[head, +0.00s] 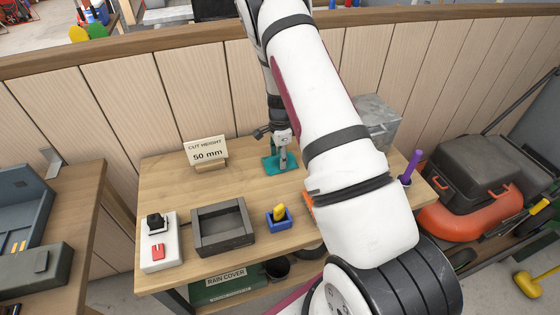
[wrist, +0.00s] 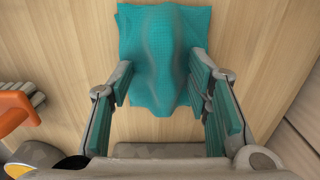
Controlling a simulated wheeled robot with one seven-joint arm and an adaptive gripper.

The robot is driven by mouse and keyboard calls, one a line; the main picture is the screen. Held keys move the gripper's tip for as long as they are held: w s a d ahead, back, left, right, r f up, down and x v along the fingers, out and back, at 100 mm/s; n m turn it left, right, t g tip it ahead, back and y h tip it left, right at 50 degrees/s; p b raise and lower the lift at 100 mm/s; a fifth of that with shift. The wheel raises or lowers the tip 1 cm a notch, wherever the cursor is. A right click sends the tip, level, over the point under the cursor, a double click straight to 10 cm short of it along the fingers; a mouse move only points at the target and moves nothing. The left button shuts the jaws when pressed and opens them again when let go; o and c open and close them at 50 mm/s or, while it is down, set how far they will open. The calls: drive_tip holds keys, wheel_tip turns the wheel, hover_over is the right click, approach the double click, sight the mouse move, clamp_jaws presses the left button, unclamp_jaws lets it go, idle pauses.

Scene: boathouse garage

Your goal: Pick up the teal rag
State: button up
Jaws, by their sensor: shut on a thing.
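The teal rag (wrist: 164,50) shows in the wrist view with a raised, bunched fold between the fingers of my gripper (wrist: 163,85). My gripper is shut on that fold. The far part of the rag spreads flat and looks to lie on the wooden table. In the head view the rag (head: 270,163) shows as a small teal patch below my gripper (head: 281,158), toward the back of the table. My arm hides part of the area to its right.
On the table (head: 180,185) stand a sign reading "CUT HEIGHT 50 mm" (head: 206,151), a dark open tray (head: 222,228), a blue box with a yellow item (head: 279,218), a white switch box (head: 160,243) and a purple-handled tool (head: 412,164). A grey metal box (head: 376,120) stands behind my arm.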

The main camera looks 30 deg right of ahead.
sight(279, 156)
drive_tip(key=shift+a+f, duration=0.1)
drive_tip(key=shift+f, duration=0.2)
drive_tip(key=shift+r, duration=0.15)
drive_tip(key=shift+c, duration=0.8)
wheel_tip(279, 156, up, 9)
drive_tip(key=shift+w+r+b, duration=0.1)
drive_tip(key=shift+r+b, duration=0.05)
drive_tip(key=shift+b, duration=0.65)
clamp_jaws()
drive_tip(key=shift+r, duration=0.3)
drive_tip(key=shift+c, duration=0.7)
unclamp_jaws()
clamp_jaws()
